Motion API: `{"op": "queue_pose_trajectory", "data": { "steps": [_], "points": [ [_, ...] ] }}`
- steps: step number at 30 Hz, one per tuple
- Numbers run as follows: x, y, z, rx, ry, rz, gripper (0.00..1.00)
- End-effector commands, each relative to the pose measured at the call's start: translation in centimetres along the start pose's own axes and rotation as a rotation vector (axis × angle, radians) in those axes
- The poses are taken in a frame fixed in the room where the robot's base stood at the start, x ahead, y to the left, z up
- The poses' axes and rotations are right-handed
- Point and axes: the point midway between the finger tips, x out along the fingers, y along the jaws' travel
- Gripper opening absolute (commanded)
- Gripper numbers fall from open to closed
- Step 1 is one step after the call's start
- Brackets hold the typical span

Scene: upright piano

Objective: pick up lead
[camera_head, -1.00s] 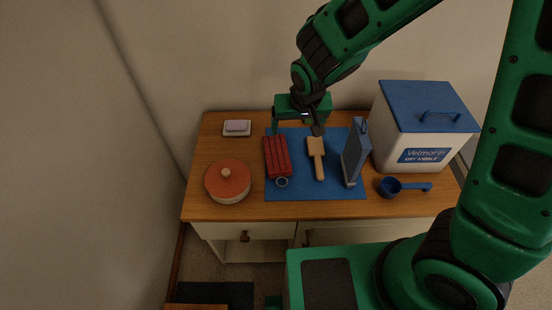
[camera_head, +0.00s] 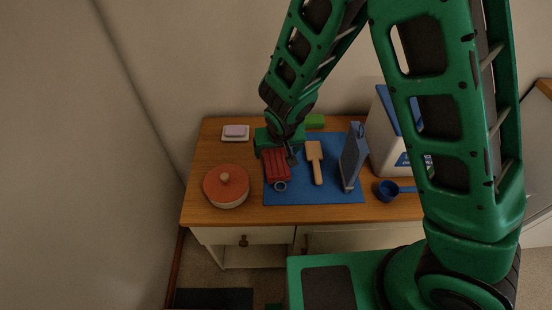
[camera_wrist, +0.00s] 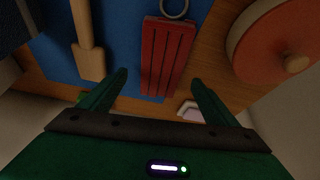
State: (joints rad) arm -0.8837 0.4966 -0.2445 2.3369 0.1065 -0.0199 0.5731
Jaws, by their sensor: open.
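The lead (camera_head: 277,169) is a red folded strap with a metal ring at its near end, lying on the left side of the blue mat (camera_head: 322,193). My gripper (camera_head: 275,152) is open over the lead's far end, with a finger to either side. In the wrist view, the lead (camera_wrist: 167,55) shows between and beyond the two fingertips of my gripper (camera_wrist: 160,80), with its ring at the top of the picture. The fingers look apart from it; I cannot tell the exact height gap.
A wooden brush (camera_head: 314,165) and an upright blue-grey object (camera_head: 353,158) are on the mat to the right. A pot with an orange lid (camera_head: 227,185) stands close left. A soap dish (camera_head: 235,132), green block (camera_head: 315,121), blue scoop (camera_head: 387,191) and white bin (camera_head: 378,150) surround the mat.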

Motion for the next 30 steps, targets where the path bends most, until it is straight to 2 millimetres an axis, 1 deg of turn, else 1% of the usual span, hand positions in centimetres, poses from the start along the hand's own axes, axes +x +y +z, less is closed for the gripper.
{"op": "queue_pose_trajectory", "data": {
  "steps": [3, 9, 13, 20, 21, 23, 24, 27, 30],
  "points": [
    [1.5, -0.1, 0.3, -0.003, -0.003, 0.001, 0.83],
    [3.8, -0.2, 0.4, -0.001, -0.002, 0.002, 0.83],
    [4.4, -0.2, 0.3, -0.001, 0.000, 0.000, 0.83],
    [4.5, -0.2, 0.3, 0.000, 0.000, 0.000, 0.83],
    [4.5, -0.2, 0.3, 0.000, 0.000, 0.000, 0.80],
    [4.5, -0.2, 0.3, 0.000, 0.000, 0.000, 0.66],
    [4.5, -0.2, 0.3, 0.000, 0.000, 0.000, 0.56],
    [4.5, -0.1, 0.3, 0.001, 0.000, 0.000, 0.36],
    [4.5, -0.1, 0.3, 0.001, 0.000, 0.000, 0.36]
  ]
}}
